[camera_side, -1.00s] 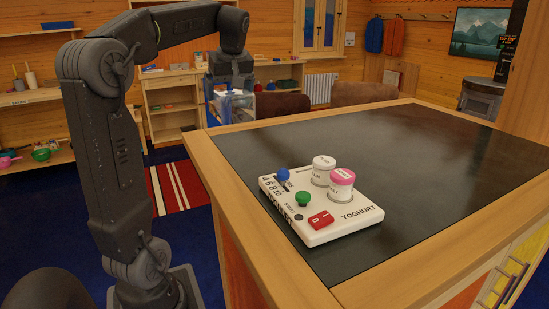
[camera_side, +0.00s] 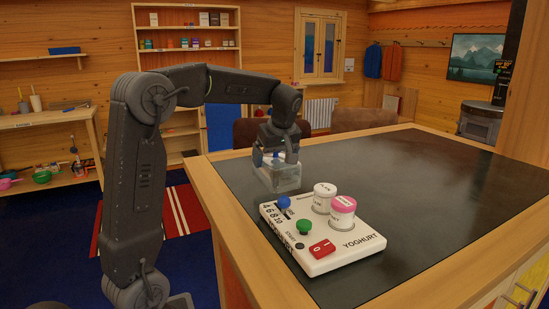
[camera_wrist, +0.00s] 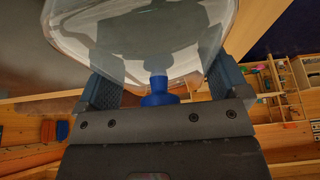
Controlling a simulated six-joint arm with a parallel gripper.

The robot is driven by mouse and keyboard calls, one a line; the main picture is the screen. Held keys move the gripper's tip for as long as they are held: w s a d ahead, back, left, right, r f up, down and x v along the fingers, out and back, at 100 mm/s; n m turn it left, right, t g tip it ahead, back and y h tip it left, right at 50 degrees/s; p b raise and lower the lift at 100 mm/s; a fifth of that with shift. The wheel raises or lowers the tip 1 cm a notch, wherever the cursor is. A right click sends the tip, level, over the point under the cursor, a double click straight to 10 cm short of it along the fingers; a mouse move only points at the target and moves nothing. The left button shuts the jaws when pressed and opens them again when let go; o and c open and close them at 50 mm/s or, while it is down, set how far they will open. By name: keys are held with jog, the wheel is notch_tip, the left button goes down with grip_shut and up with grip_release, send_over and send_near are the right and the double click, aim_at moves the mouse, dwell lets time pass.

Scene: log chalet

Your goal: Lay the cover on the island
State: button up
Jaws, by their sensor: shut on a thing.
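The clear, see-through cover (camera_side: 284,180) hangs from my gripper (camera_side: 276,157) in the side view, above or at the left back part of the island's dark top (camera_side: 430,175). I cannot tell if its lower edge touches the surface. My gripper is shut on the cover. In the wrist view the cover (camera_wrist: 140,35) fills the upper middle, and its blue knob (camera_wrist: 160,90) shows between the two fingers.
A white yoghurt maker (camera_side: 325,258) with blue and green knobs and a red switch sits on the near left of the island. Two lidded jars, one white (camera_side: 324,198) and one pink-topped (camera_side: 342,213), stand on it. The island top behind and right of it is clear.

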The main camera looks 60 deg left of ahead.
jog(key=shift+f, duration=0.3)
jog(key=shift+f, duration=0.35)
jog(key=o, duration=0.6)
jog(key=shift+r, duration=0.1)
